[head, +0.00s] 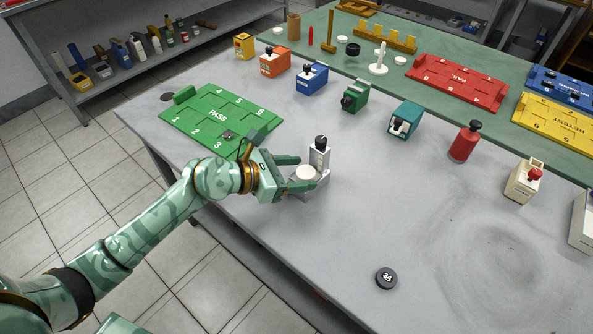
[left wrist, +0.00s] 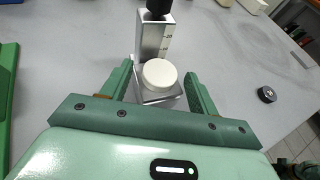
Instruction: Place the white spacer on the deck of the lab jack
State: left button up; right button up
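The white spacer (head: 306,173) is a short round disc. It appears to rest flat on the small deck of a silver-grey stand, which I take as the lab jack (head: 319,158), in front of its upright column with a scale and black knob. In the left wrist view the spacer (left wrist: 160,74) sits in front of the column (left wrist: 154,38), above a metal plate. My left gripper (head: 305,174) is open, with one finger on each side of the spacer; gaps show between fingers and disc. The spacer's underside is hidden. My right gripper is out of view.
A green PASS tray (head: 190,119) lies left of the jack. A black disc marked 34 (head: 386,278) lies near the front edge. Several coloured devices, including a red one (head: 465,142), stand in a row behind.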

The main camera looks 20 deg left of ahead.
pick_arm(q)
jog(key=shift+r, duration=0.15)
jog(key=shift+s+a+r, duration=0.15)
jog(key=shift+s+a, duration=0.05)
jog(key=p+v, duration=0.3)
jog(key=v, duration=0.8)
jog(key=shift+s+a, duration=0.2)
